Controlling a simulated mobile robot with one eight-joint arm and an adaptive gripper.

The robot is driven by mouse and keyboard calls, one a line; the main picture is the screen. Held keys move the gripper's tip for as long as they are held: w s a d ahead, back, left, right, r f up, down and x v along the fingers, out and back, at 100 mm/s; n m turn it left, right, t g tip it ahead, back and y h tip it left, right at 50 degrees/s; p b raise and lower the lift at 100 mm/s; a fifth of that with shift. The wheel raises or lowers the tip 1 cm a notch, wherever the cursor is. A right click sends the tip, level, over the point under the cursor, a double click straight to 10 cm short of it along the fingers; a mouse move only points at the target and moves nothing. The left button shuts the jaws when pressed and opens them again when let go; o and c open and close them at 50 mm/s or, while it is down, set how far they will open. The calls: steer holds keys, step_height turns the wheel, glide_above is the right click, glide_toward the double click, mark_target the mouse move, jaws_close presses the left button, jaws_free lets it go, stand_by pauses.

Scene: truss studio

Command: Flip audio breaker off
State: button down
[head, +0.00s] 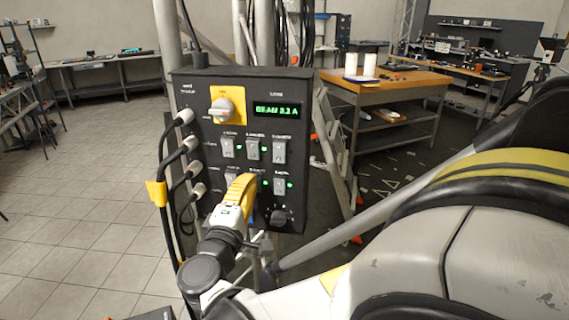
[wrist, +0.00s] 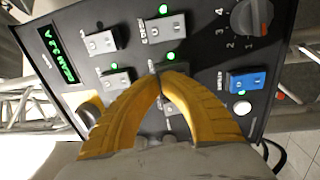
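The dark breaker panel (head: 205,95) stands upright ahead with two rows of grey toggle breakers. Their small labels are too blurred for me to tell which one is audio. My gripper (head: 247,180) reaches to the lower row, with its yellow fingertips (wrist: 160,75) together over the middle breaker (wrist: 168,105), which is mostly covered. I cannot tell whether they touch it. A green light (wrist: 170,56) glows beside that breaker. The lower right breaker (head: 280,184) and upper middle breaker (head: 252,149) also have green lights. The gripper holds nothing visible.
A blue switch (wrist: 246,80) and a black numbered knob (wrist: 250,17) sit near the fingers. A grey rotary handle (head: 222,110) on a yellow plate and a green display (head: 279,110) are higher up. Cables (head: 170,160) plug into the left side. Truss legs stand around the panel.

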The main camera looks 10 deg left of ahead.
steer(key=shift+w+r, duration=0.15)
steer(key=shift+w, duration=0.2)
steer(key=shift+s, duration=0.1)
steer(key=s+f, duration=0.1)
steer(key=s, duration=1)
steer(key=shift+s+a+f, duration=0.15)
steer(key=shift+s+a, duration=0.15)
steer(key=shift+s, duration=0.05)
